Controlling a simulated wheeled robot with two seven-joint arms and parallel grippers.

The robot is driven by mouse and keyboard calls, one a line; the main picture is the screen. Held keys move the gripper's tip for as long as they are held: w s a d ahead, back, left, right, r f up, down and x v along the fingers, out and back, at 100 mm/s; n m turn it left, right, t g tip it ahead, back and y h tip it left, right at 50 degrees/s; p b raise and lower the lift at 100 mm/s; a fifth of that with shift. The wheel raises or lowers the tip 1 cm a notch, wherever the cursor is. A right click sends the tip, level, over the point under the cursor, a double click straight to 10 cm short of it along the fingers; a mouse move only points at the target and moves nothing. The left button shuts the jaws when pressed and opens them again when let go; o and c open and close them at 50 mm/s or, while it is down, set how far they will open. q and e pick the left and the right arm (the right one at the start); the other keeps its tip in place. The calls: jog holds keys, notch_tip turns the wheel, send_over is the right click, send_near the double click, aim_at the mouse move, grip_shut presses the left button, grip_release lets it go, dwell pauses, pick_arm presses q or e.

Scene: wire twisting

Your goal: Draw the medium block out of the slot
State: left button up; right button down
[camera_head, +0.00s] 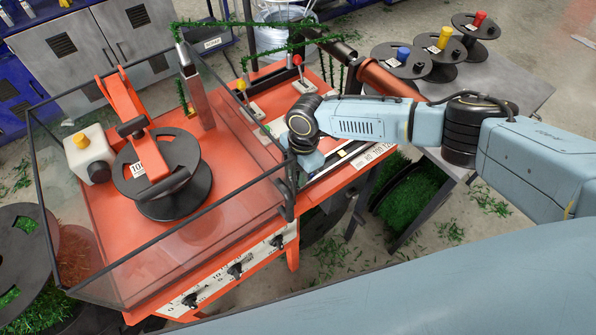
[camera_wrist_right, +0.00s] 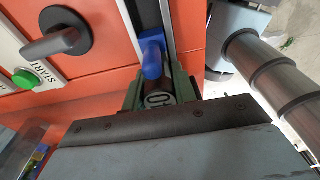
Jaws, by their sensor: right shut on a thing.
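The medium block (camera_wrist_right: 158,94) appears in the right wrist view as a dark piece with a pale numbered face and a blue part (camera_wrist_right: 152,58) at its far end. My right gripper (camera_wrist_right: 158,86) is shut on it, with a green finger on each side. The block is in line with a dark slot (camera_wrist_right: 150,18) in the orange machine top; I cannot tell how deep it sits. In the head view the right gripper (camera_head: 307,160) is over the machine's right end, by a pale strip (camera_head: 345,157); its fingertips and the block are hidden there. My left gripper is out of view.
A clear-walled guard with a dark frame (camera_head: 289,200) encloses a black spool (camera_head: 180,205) left of the gripper. Red (camera_head: 297,60) and yellow (camera_head: 241,86) levers stand behind. In the wrist view, a black knob (camera_wrist_right: 62,42) and green button (camera_wrist_right: 27,78) are left; a grey ribbed tube (camera_wrist_right: 275,75) is right.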

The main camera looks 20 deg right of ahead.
jog(key=shift+r, duration=0.15)
dwell(0.3)
jog(key=shift+r+p, duration=2.35)
jog(key=shift+r, duration=0.05)
